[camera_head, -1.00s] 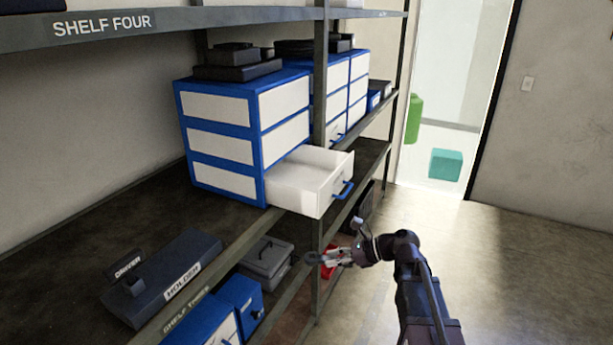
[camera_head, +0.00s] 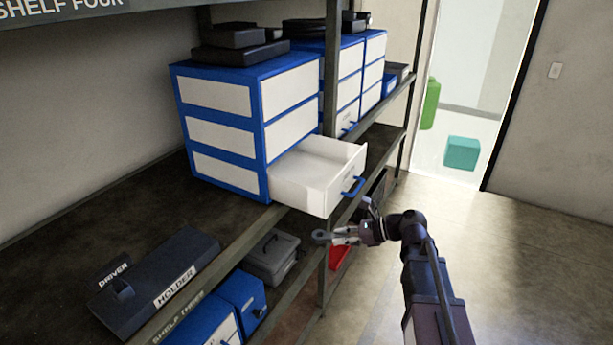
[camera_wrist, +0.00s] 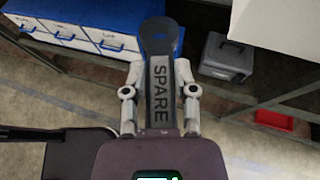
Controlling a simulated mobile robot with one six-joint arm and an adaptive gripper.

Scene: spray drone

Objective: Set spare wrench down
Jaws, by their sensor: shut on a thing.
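The spare wrench shows in the wrist view as a dark grey tool (camera_wrist: 160,80) lettered SPARE, with its round head pointing away from me. My gripper (camera_wrist: 160,85) is shut on its handle, one finger on each side. In the head view the wrench head (camera_head: 321,237) sticks out to the left of my gripper (camera_head: 342,236). The wrench is held in the air by the shelf's front edge, just below the open drawer in the picture. In the head view most of the handle is hidden by my gripper.
An open white drawer (camera_head: 316,180) juts from a blue cabinet (camera_head: 215,128). A dark holder (camera_head: 160,285) with a driver lies on the shelf (camera_head: 130,215), which has bare room behind it. A grey toolbox (camera_head: 271,258) and a red bin (camera_head: 339,256) are lower. An upright post (camera_head: 330,90) stands at the front.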

